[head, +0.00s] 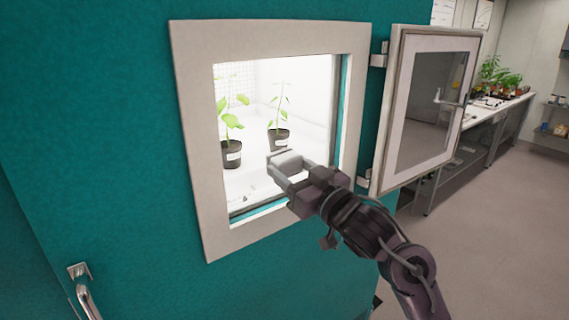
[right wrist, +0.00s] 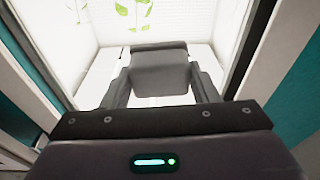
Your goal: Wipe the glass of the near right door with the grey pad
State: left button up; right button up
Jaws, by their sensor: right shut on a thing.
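My right gripper (head: 281,168) is at the open window of the teal chamber, its fingers reaching into the bright opening. It is shut on the grey pad (head: 287,160), which shows as a flat grey block between the fingers in the right wrist view (right wrist: 160,75). The near right door (head: 428,105) stands swung open to the right on its hinges. Its dark glass (head: 430,100) sits in a pale frame with a handle on the far side. The pad is apart from the glass. My left gripper is not in view.
Two potted plants, one left (head: 231,153) and one right (head: 279,139), stand inside the lit chamber behind the pad. The pale window frame (head: 193,130) surrounds the opening closely. A bench (head: 500,110) with plants stands at the back right; the floor (head: 480,230) there is clear.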

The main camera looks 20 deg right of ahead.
aim_at(292, 167)
jog(key=shift+r+p+v, duration=0.2)
jog(key=shift+v, duration=1.25)
jog(key=shift+r+p+v, duration=0.15)
jog(key=shift+r+v, duration=0.05)
jog(key=shift+v, duration=1.2)
